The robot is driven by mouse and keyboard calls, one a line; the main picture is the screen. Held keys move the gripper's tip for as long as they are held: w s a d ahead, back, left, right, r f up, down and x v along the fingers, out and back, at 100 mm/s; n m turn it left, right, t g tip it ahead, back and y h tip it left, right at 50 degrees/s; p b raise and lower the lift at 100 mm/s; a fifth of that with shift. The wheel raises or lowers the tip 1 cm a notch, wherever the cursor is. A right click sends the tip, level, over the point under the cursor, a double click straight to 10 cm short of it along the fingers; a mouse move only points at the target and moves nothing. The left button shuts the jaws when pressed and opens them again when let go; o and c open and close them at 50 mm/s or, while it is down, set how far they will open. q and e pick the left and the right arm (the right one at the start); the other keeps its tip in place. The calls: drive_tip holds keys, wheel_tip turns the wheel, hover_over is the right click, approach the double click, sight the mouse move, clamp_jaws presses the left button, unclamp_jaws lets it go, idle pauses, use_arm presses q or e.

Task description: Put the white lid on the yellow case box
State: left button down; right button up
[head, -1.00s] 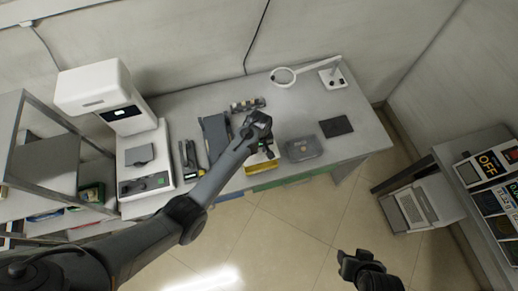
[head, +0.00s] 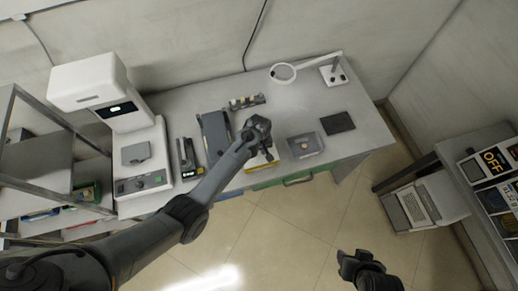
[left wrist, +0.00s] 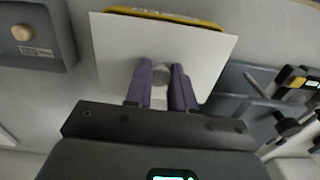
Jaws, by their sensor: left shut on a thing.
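My left gripper (head: 262,146) is over the front part of the bench. In the left wrist view its two purple fingers (left wrist: 161,88) are shut on the small round knob at the middle of the white square lid (left wrist: 200,50). I cannot tell whether lid and box touch. In the head view the yellow box (head: 254,167) is mostly hidden under the gripper. My right gripper (head: 366,268) is low at right, above the floor.
A grey box with a tan knob (head: 305,145) is right of the gripper. A dark pad (head: 338,122) and a magnifier lamp (head: 283,73) are farther right and back.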

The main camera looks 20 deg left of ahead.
use_arm(q)
drive_tip(key=shift+f, duration=0.45)
idle(0.5)
idle(0.3)
idle(0.5)
drive_tip(key=shift+p, duration=0.45)
idle(0.6)
drive_tip(key=shift+f, duration=0.15)
idle(0.4)
drive_tip(key=shift+f+b, duration=0.65)
drive_tip(key=shift+f, duration=0.05)
drive_tip(key=c, duration=0.9)
unclamp_jaws()
